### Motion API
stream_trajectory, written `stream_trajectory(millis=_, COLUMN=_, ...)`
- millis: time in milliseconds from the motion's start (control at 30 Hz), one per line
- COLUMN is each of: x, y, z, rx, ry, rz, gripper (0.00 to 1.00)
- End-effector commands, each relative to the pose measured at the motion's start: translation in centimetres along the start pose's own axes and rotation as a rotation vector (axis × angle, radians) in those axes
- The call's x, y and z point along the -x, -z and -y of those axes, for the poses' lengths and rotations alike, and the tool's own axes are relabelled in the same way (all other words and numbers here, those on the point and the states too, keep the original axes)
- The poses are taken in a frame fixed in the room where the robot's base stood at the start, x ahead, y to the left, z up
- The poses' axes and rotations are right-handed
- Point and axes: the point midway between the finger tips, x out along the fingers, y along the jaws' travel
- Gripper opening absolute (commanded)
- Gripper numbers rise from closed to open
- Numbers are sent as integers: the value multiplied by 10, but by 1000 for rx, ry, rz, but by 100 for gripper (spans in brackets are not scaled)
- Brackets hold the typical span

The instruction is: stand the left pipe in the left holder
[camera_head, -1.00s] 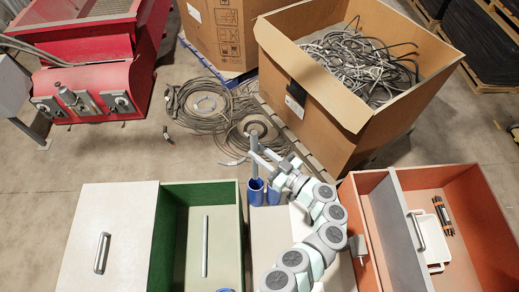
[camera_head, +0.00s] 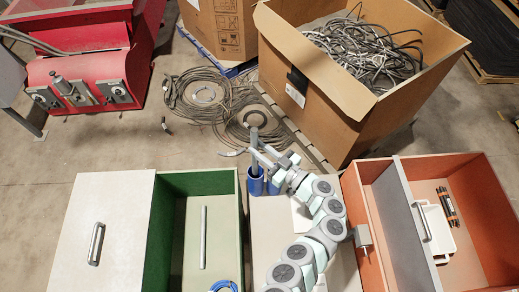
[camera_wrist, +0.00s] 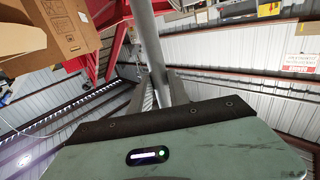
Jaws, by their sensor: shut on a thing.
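A grey pipe (camera_head: 254,139) stands upright, held by my gripper (camera_head: 256,152). Its lower end is at the mouth of the left blue holder (camera_head: 255,186); I cannot tell how deep it reaches inside. The right blue holder (camera_head: 273,188) stands close beside it, partly behind my arm. In the wrist view the pipe (camera_wrist: 150,45) runs between the two fingers of my gripper (camera_wrist: 160,90), which are shut on it. A second grey pipe (camera_head: 203,237) lies in the green-walled compartment to the left.
The green box (camera_head: 232,205) has a pale lid (camera_head: 105,235) and a blue cable coil (camera_head: 225,286). An orange box (camera_head: 368,215) stands right of my arm, with a white tray inside. Behind are a cardboard box (camera_head: 340,120) of cables and cable coils (camera_head: 195,95) on the floor.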

Motion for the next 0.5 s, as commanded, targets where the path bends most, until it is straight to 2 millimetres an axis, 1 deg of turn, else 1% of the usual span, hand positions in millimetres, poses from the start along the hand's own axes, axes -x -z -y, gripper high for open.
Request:
stream_trajectory(millis=33, x=0, y=-7, z=0, rx=1, ry=0, rz=-1, gripper=0)
stream_trajectory(millis=500, x=-1, y=-34, z=1, rx=-1, ry=3, rz=-2, gripper=0)
